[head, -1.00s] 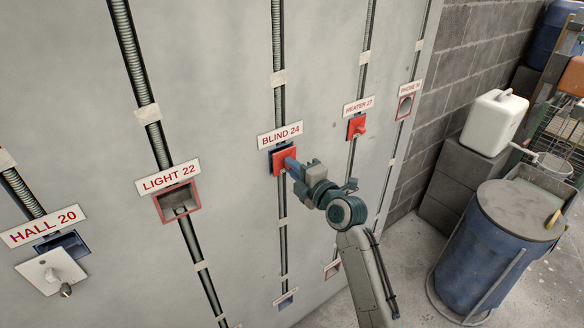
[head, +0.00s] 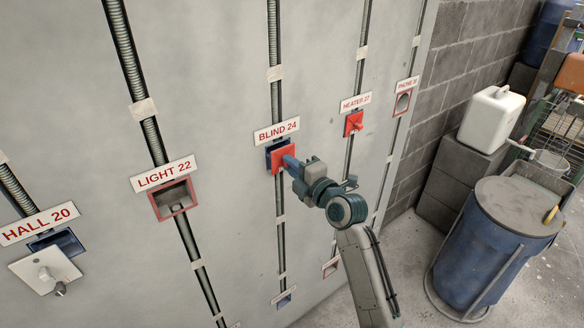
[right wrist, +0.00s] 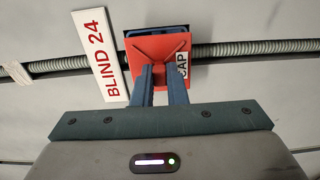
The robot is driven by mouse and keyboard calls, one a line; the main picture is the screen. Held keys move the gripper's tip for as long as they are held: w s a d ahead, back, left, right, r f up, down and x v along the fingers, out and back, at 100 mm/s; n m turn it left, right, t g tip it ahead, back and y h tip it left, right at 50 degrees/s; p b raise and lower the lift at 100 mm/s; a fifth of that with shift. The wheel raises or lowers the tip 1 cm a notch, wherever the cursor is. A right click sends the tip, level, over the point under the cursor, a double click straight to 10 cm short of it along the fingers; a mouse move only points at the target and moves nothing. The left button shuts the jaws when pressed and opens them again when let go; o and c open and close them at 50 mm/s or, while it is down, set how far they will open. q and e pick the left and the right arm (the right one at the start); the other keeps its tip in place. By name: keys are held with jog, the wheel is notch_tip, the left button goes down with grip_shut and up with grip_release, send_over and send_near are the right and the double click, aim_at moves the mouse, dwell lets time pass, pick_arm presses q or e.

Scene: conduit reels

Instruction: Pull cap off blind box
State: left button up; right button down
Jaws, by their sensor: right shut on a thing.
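The red cap (head: 282,160) sits at the blue blind box (head: 269,152) under the label BLIND 24 (head: 277,131). The cap stands askew, with part of the box showing at its left and upper edge. My right gripper (head: 290,163) is shut on the cap. In the right wrist view the two blue fingers (right wrist: 161,82) meet the front of the red cap (right wrist: 150,48), which bears a CAP tag. The blue box edge (right wrist: 157,31) shows behind it. My left gripper is not in view.
Other wall boxes stand nearby: LIGHT 22 (head: 173,197), open with a red rim; HEATER 27 with a red cap (head: 354,124); HALL 20 with a hanging white plate (head: 45,272). A blue barrel (head: 490,250) and white canister (head: 491,119) stand at right.

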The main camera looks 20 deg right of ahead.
jog(key=shift+s, duration=0.1)
jog(key=shift+v, duration=2.45)
